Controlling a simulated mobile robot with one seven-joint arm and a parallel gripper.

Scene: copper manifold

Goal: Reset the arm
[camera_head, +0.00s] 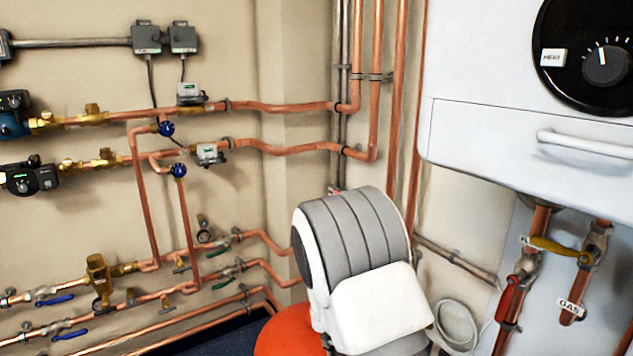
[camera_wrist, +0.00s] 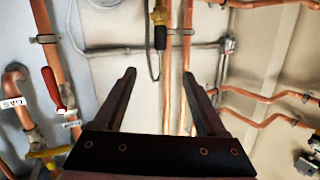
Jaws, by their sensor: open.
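My gripper (camera_wrist: 159,74) shows in the wrist view with its two dark fingers spread apart and nothing between them. The fingers point toward the wall with its copper pipes (camera_wrist: 168,100). I cannot tell the distance to the pipes. In the head view my white and grey arm is folded in the lower middle, and the gripper is not visible there.
A white boiler (camera_head: 480,150) with a black dial fills the right. Below it are a red-handled valve (camera_head: 508,298), a yellow gas valve handle (camera_head: 553,246) and a GAS tag (camera_head: 571,308). Copper pipes with blue-handled valves (camera_head: 166,128) and pumps (camera_head: 28,177) line the left wall.

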